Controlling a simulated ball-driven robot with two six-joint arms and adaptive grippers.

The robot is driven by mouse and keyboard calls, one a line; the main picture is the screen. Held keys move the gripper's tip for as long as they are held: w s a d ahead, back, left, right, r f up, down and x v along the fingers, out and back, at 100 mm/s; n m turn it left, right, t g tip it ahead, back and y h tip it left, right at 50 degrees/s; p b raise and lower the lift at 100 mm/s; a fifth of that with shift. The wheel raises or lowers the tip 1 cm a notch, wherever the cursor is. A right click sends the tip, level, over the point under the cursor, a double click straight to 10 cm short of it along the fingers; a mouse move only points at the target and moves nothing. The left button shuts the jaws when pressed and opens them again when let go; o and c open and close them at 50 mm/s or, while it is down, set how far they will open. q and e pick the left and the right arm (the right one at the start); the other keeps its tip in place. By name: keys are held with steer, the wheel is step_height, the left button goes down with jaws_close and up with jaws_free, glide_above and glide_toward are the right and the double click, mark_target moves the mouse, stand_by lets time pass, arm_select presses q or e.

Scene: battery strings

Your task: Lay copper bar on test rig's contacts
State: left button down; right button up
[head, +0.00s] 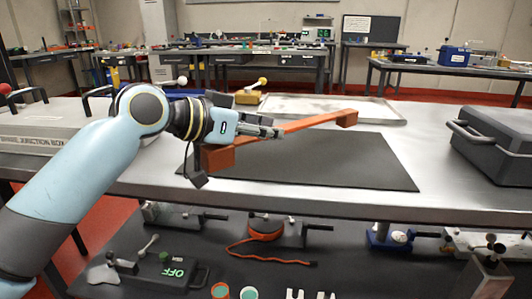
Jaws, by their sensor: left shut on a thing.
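My left gripper (275,132) is shut on the copper bar (310,123), an orange-brown bar with a block at each end. The gripper reaches in from the left and holds the bar near its middle. The bar slants across the view, its near end low at the left and its far end at the upper right. It is over the dark mat (330,168) on the metal table; I cannot tell how high. The gripper and wrist hide part of the bar. I cannot pick out the test rig's contacts for certain. My right gripper is not in view.
A dark case (492,150) with a handle stands at the table's right. A pale tray (345,104) lies behind the mat. A grey junction box (35,141) is at the left. The shelf below holds several tools and an orange cable (268,256).

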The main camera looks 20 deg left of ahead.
arm_select(q)
step_height(320, 180, down, 4)
steer(key=shift+s+d+f+b, duration=0.1)
steer(key=shift+s+b, duration=0.05)
steer(key=shift+b, duration=0.55)
steer(key=c, duration=1.4)
jaws_free()
steer(key=shift+c, duration=0.2)
steer(key=o, duration=0.3)
steer(key=shift+o, duration=0.2)
